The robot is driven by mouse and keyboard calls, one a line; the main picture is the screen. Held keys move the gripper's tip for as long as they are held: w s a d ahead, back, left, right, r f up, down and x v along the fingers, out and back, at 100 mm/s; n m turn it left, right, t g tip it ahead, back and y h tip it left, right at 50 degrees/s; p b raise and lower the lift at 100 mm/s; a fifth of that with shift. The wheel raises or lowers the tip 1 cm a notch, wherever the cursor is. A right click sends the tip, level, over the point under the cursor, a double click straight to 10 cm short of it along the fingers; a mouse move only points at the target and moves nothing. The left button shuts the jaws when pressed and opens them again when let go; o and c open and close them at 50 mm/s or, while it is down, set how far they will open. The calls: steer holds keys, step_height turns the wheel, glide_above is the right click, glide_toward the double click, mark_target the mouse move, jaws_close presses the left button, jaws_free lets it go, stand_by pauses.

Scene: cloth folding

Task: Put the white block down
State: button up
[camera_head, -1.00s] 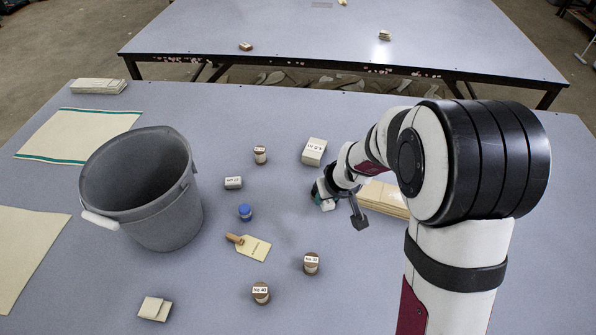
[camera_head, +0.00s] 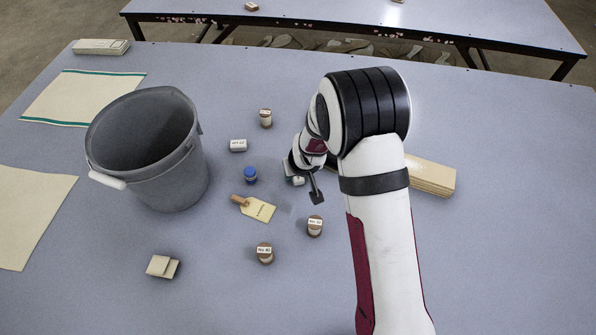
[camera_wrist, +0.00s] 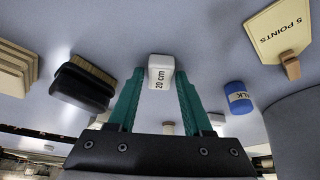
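The white block (camera_wrist: 161,73), marked "20 cm", sits between the green fingertips of my gripper (camera_wrist: 161,84) in the wrist view. Both fingers are close against its sides, so my gripper is shut on it. In the head view the block (camera_head: 298,181) shows as a small pale shape at my gripper (camera_head: 294,176), right of the blue-capped bottle (camera_head: 250,175). My arm partly hides the gripper there. I cannot tell whether the block touches the table. Another small white block (camera_head: 238,146) with a label lies on the table, apart from the gripper.
A grey bucket (camera_head: 184,178) stands at left. A yellow tag (camera_head: 259,210) and two brown labelled spools (camera_head: 315,226) (camera_head: 265,253) are in front of the gripper. A dark brush (camera_wrist: 84,84) shows in the wrist view. The table's front right is clear.

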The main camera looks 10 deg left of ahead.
steer(key=shift+o, duration=0.8)
